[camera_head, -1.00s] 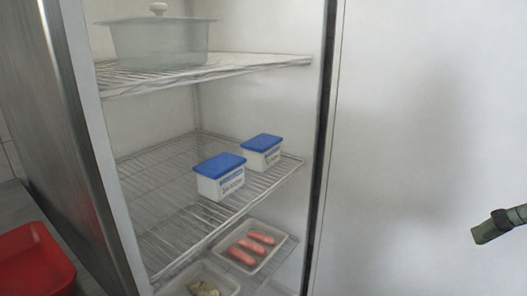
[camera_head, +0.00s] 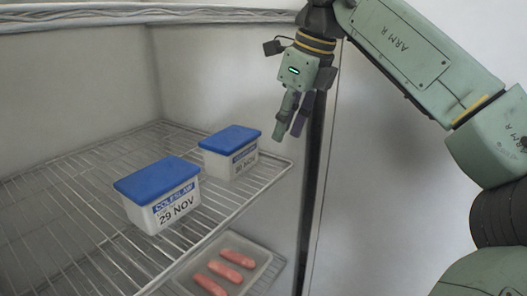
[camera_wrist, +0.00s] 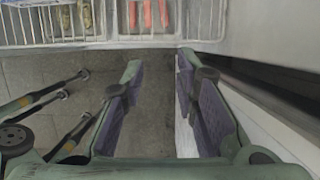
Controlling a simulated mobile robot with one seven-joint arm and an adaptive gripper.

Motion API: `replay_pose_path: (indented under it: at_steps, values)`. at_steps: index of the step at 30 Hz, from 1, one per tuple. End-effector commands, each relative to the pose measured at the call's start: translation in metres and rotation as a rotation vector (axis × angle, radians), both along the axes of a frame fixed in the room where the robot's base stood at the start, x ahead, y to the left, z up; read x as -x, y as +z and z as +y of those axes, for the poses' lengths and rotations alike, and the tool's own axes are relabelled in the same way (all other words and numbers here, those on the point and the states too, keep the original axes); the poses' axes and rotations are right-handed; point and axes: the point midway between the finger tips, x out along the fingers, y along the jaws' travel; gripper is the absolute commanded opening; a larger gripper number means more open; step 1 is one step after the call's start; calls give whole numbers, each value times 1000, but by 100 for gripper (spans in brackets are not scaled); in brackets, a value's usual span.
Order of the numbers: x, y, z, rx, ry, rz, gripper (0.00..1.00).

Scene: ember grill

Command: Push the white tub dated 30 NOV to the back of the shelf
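Two white tubs with blue lids stand on the middle wire shelf (camera_head: 75,181) in the head view. The front-left tub (camera_head: 166,206) has a label reading COLESLAW 29 NOV. The other tub (camera_head: 234,160) stands behind it to the right, closer to the shelf's right end; its label is too blurred to read surely. My gripper (camera_head: 288,135) hangs with fingers pointing down, to the right of that tub and apart from it, near the door edge. In the wrist view my gripper (camera_wrist: 160,66) has its two fingers apart with nothing between them. No tub shows clearly there.
A lower shelf holds a white tray (camera_head: 262,253) with several pink sausage-like items (camera_head: 222,271). An upper wire shelf (camera_head: 200,15) crosses the top. A dark door edge (camera_head: 313,205) stands at the right. The middle shelf is bare behind and left of the tubs.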

Motion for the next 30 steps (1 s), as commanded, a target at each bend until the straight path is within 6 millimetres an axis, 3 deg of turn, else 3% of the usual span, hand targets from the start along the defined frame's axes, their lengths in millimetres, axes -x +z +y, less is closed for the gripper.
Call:
replay_pose_path:
  at_steps: [5, 11, 18, 24, 30]
  values:
    - [-4, -12, 6, 2, 11, 3, 14]
    - [-9, -49, 15, 1, 11, 5, 0]
    - [-17, -97, 26, 1, 11, 3, 0]
    - [-34, -95, 50, 1, 11, 2, 0]
    - [-41, -96, 59, 0, 9, 2, 0]
